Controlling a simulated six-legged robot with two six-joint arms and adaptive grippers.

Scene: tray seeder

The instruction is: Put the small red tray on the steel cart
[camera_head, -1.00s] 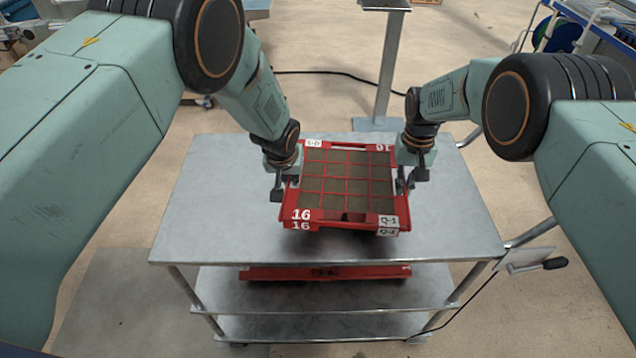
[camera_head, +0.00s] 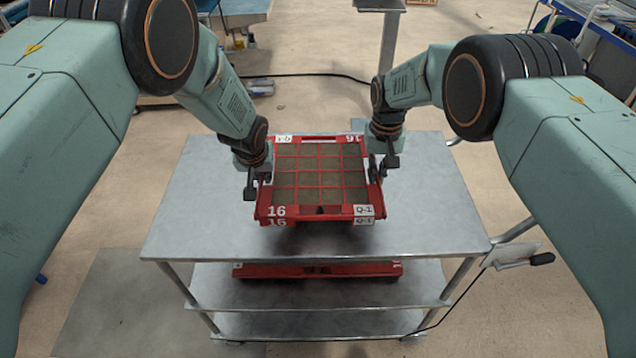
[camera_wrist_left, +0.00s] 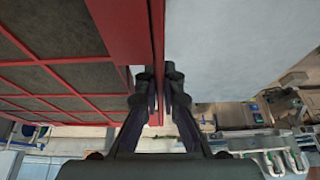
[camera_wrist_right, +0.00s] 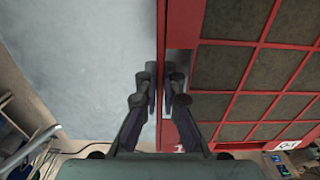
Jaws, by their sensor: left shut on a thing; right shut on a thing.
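The small red tray (camera_head: 320,211) has a red grid over dark soil-like cells and is marked 16 and Q-1. It is over the top of the steel cart (camera_head: 420,220), with a shadow beneath its front edge; I cannot tell if it touches. My left gripper (camera_head: 258,184) is shut on the tray's left rim, which also shows in the left wrist view (camera_wrist_left: 157,60). My right gripper (camera_head: 380,172) is shut on its right rim, also seen in the right wrist view (camera_wrist_right: 161,60). The tray looks about level.
Another red tray (camera_head: 318,270) lies on the cart's middle shelf. The cart top is bare on both sides of the held tray. A handle (camera_head: 520,258) sticks out at the cart's right. A steel post (camera_head: 391,45) stands behind, and a black cable runs across the floor.

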